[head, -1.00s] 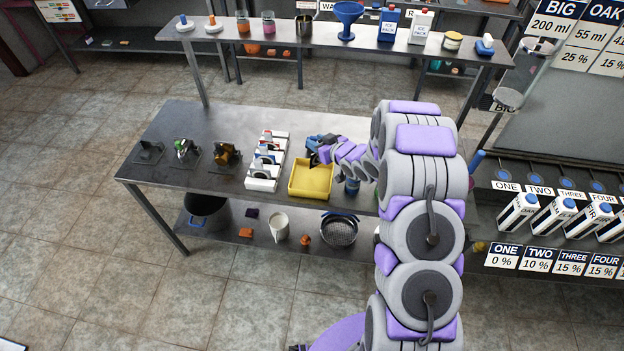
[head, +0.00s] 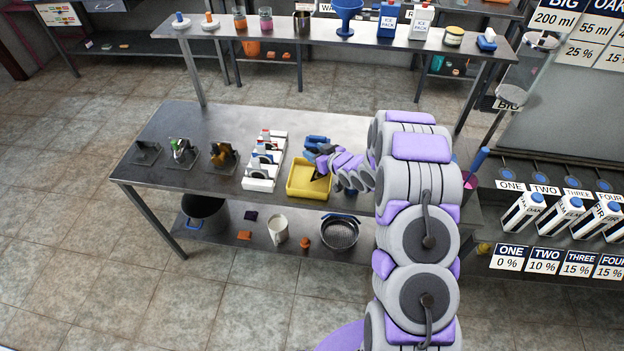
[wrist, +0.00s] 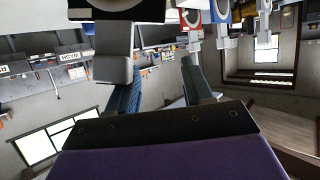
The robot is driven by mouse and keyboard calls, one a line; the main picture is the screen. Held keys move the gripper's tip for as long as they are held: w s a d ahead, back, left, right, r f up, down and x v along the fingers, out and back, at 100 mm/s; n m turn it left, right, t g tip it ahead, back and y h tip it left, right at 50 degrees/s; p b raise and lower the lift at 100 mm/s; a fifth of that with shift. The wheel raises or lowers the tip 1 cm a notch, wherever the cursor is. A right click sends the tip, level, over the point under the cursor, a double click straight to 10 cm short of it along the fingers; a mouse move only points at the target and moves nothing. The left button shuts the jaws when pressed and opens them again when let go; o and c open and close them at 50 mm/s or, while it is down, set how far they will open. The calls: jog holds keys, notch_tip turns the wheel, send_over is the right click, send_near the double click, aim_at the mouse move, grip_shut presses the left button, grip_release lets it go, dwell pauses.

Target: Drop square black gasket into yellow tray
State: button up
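The yellow tray (head: 303,192) stands on the steel table, right of a white rack. My gripper (head: 317,150) is over the tray's far right side, with blue fingers showing. In the wrist view my gripper (wrist: 160,88) has its two blue fingers well apart, with nothing seen gripped between them. A small dark patch (head: 317,177) shows at the tray's right inner side, below the gripper. I cannot tell whether it is the square black gasket or part of my gripper. I do not clearly make out the gasket elsewhere.
The white rack (head: 259,184) holds several small parts just left of the tray. Several dark stands (head: 146,152) with small items are farther left. A pot, a white jug (head: 278,228) and a sieve (head: 340,233) are on the lower shelf. The table's back left is clear.

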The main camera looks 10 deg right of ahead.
jog(key=shift+o, duration=1.1)
jog(key=shift+a, duration=0.8)
jog(key=p+v, duration=0.2)
jog(key=v, duration=1.5)
jog(key=shift+d, duration=0.15)
jog(key=shift+r, duration=0.1)
